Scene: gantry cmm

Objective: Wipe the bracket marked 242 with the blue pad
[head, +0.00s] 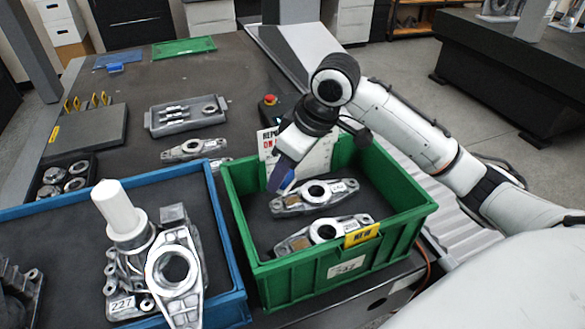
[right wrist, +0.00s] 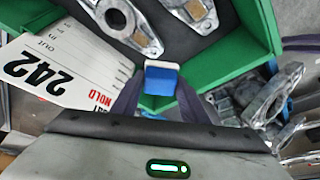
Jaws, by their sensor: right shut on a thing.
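My right gripper (head: 282,182) is shut on the blue pad (right wrist: 161,80), over the left part of the green crate (head: 330,276). The pad is above the crate floor and apart from the brackets. Two silver brackets lie flat in the crate: a rear one (head: 314,197) and a front one (head: 324,232). Each has a brownish patch at one end. In the right wrist view they show at the top (right wrist: 113,17). A white card (right wrist: 45,72) reads 242 and HOLD; it stands at the crate's far-left side. I cannot read 242 on either bracket. My left gripper is out of view.
A blue crate (head: 232,283) at left holds a bracket (head: 172,275) near a 227 tag and a white cylinder (head: 116,208). A grey tray (head: 187,116) and loose brackets (head: 195,148) lie behind.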

